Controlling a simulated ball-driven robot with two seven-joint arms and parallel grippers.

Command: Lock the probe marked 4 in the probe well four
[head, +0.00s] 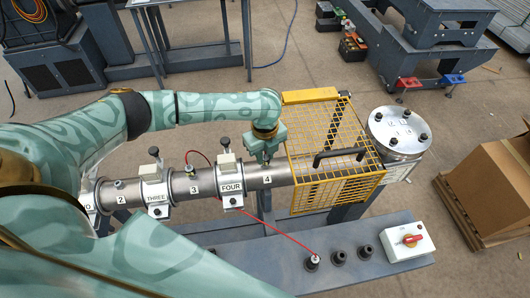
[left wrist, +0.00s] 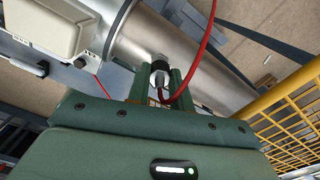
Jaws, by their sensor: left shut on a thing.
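The steel barrel (head: 275,174) runs left to right and carries the label 4 (head: 267,179). My left gripper (head: 264,155) is over the barrel just behind this label. In the left wrist view my left gripper (left wrist: 163,88) is shut on a probe (left wrist: 160,70) with a red cable looping from it. The probe's lower end is at the barrel's small fitting; I cannot tell whether it is seated or locked. No mark on the probe is legible, and the fingers hide part of it. My right gripper is not in view.
A yellow mesh guard (head: 335,150) stands close right of the left gripper. The box labelled FOUR (head: 231,181) is close left. A red cable (head: 285,238) runs to a holder (head: 312,262) on the front bench, beside two dark holders (head: 352,255). A switch box (head: 407,241) sits right.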

